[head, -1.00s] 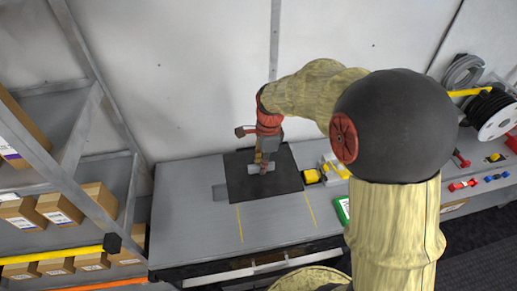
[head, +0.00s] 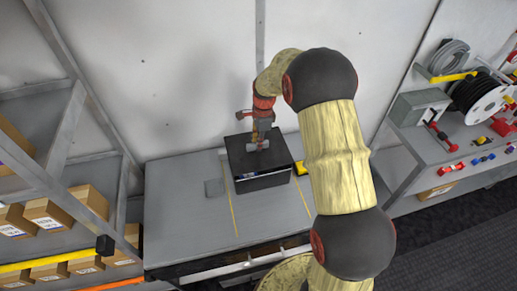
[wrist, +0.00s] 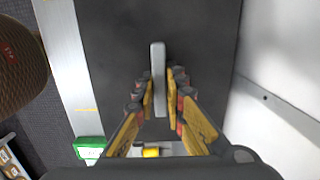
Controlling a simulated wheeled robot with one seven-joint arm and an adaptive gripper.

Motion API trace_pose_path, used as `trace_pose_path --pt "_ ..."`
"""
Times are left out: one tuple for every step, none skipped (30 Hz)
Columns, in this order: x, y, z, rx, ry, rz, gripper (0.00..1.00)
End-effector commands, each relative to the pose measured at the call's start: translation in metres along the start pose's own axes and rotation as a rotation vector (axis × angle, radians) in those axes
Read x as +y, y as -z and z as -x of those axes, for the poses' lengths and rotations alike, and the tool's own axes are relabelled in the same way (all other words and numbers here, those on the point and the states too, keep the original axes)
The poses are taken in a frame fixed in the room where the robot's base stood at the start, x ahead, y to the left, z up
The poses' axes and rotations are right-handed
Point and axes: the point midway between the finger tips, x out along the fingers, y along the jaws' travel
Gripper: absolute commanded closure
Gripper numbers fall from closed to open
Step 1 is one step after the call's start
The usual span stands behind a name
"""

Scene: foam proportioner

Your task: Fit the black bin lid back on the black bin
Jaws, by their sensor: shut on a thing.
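The black bin lid (head: 240,160) is a dark square plate with a grey bar handle. It lies level over the black bin (head: 268,182), whose front wall with a pale label shows below the lid's edge. I cannot tell whether the lid rests on the rim or sits slightly above it. My gripper (head: 258,143) points down and is shut on the lid's handle. In the wrist view the fingers (wrist: 161,88) close on both sides of the grey handle (wrist: 158,58), with the lid filling the middle. The bin's rim is hidden under the lid.
A yellow item (head: 301,167) is at the bin's right. Shelves with cardboard boxes (head: 47,214) stand at left. A second bench (head: 425,150) carries a cable reel (head: 483,98).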

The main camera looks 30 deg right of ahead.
Motion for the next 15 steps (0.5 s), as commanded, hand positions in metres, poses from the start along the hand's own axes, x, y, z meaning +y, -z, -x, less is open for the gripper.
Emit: trace_pose_path --pt "-0.002 0.001 -0.001 0.000 0.001 0.000 1.00" --pt "-0.003 0.002 -0.003 0.000 0.001 0.000 1.00" --pt "-0.005 0.003 -0.005 0.000 0.001 0.000 1.00" --pt "-0.006 0.004 -0.008 0.000 0.000 -0.001 1.00" --pt "-0.006 0.004 -0.012 0.000 -0.002 -0.001 1.00" --pt "-0.005 0.004 -0.018 0.000 -0.003 -0.001 1.00" --pt "-0.005 0.005 -0.022 0.000 -0.003 -0.001 1.00" --pt "-0.005 0.005 -0.026 0.000 -0.002 -0.001 1.00" --pt "-0.005 0.005 -0.031 0.000 -0.001 -0.001 1.00" --pt "-0.005 0.006 -0.034 0.000 -0.001 -0.001 1.00" --pt "-0.006 0.006 -0.036 0.000 -0.001 -0.001 1.00" --pt "-0.006 0.006 -0.037 0.000 0.000 -0.001 1.00" --pt "-0.006 0.006 -0.037 0.000 0.001 0.000 1.00" --pt "-0.006 0.006 -0.037 0.000 0.001 0.000 1.00" --pt "-0.006 0.006 -0.037 0.000 0.001 0.000 1.00"
